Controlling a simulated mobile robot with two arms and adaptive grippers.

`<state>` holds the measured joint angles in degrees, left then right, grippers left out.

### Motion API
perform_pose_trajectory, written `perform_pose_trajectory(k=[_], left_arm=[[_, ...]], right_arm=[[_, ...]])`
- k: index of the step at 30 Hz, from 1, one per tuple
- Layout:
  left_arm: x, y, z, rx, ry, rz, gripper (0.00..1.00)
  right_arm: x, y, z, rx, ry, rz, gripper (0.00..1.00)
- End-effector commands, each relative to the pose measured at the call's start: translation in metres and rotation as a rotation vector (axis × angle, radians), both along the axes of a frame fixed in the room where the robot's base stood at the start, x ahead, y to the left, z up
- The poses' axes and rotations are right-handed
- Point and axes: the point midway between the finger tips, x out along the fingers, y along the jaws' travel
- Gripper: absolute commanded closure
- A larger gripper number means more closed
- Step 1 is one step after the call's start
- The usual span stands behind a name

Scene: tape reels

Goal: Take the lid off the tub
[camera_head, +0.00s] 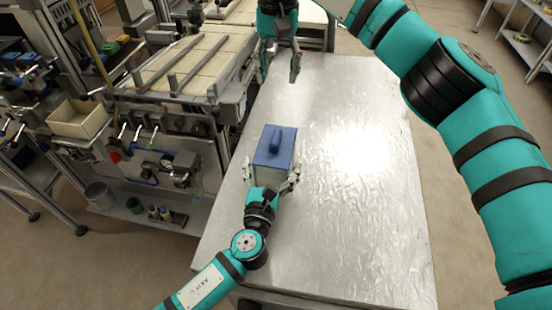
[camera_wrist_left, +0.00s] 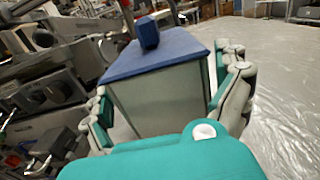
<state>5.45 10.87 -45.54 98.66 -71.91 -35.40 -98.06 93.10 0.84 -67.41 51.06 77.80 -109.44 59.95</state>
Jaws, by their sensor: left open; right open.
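The tub (camera_wrist_left: 160,101) is a pale grey-green box standing upright on the metal table. Its blue lid (camera_head: 272,153) with a raised blue handle (camera_head: 276,141) is on top; the lid also shows in the left wrist view (camera_wrist_left: 185,52). My left gripper (camera_head: 271,171) is open at the near side of the tub, with one finger on each side of it. In the left wrist view a gap shows beside the right finger; contact on the left side is hard to tell. My right gripper (camera_head: 278,75) is open and empty above the table's far end, beyond the tub.
The metal table (camera_head: 350,220) is bare to the right of the tub and in front of it. A workbench with rails (camera_head: 180,70) and fittings stands close along the table's left side. An open beige box (camera_head: 78,118) is further left.

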Motion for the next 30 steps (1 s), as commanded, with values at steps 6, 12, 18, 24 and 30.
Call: perform_pose_trajectory(k=[6,12,18,24,30], left_arm=[[0.0069,-0.0016,0.0002,-0.001,0.0,0.0,0.0],[0.0066,-0.0015,0.0002,-0.001,0.0,0.0,0.03],[0.0065,-0.0014,0.0001,-0.001,0.0,0.0,0.29],[0.0064,-0.0012,0.0,-0.001,0.0,0.0,0.55],[0.0064,-0.0013,-0.0001,-0.001,0.001,0.0,0.73]], right_arm=[[0.0,0.0,0.0,0.0,0.0,0.0,0.54],[0.0,0.0,0.0,0.0,0.0,0.0,0.54],[0.0,0.0,0.0,0.0,0.0,0.0,0.54],[0.0,0.0,0.0,0.0,0.0,0.0,0.54],[0.0,0.0,-0.0001,0.0,0.0,0.0,0.54]])
